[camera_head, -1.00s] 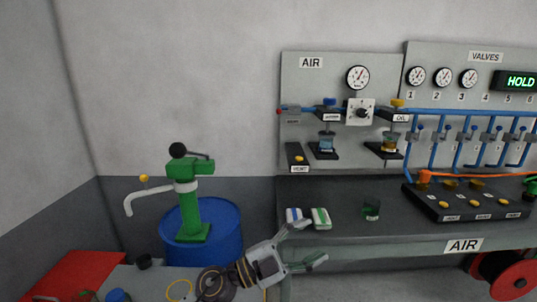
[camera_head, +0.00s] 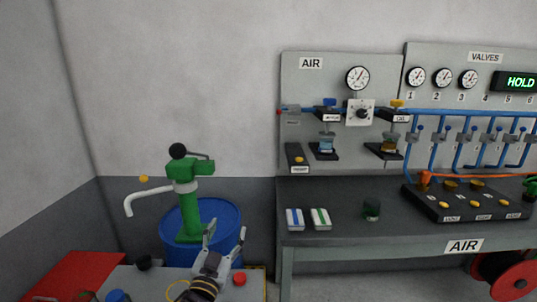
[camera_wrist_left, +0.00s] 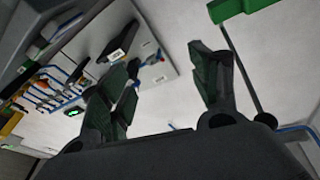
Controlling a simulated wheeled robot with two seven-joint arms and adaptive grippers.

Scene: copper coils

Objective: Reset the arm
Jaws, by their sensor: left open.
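My left gripper (camera_head: 226,238) is in the lower middle of the head view, pointing up, in front of the blue drum and left of the bench. Its two fingers are apart with nothing between them. In the left wrist view the fingers (camera_wrist_left: 165,90) are spread, with the wall and the tilted AIR panel beyond them. My right gripper is not in view.
A green hand pump (camera_head: 185,200) stands on a blue drum (camera_head: 228,218). A low table (camera_head: 125,280) holds a red cap (camera_head: 239,278). The dark bench (camera_head: 340,235) carries two small packs (camera_head: 308,219), a dark green cup (camera_head: 371,208) and a button box (camera_head: 465,205).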

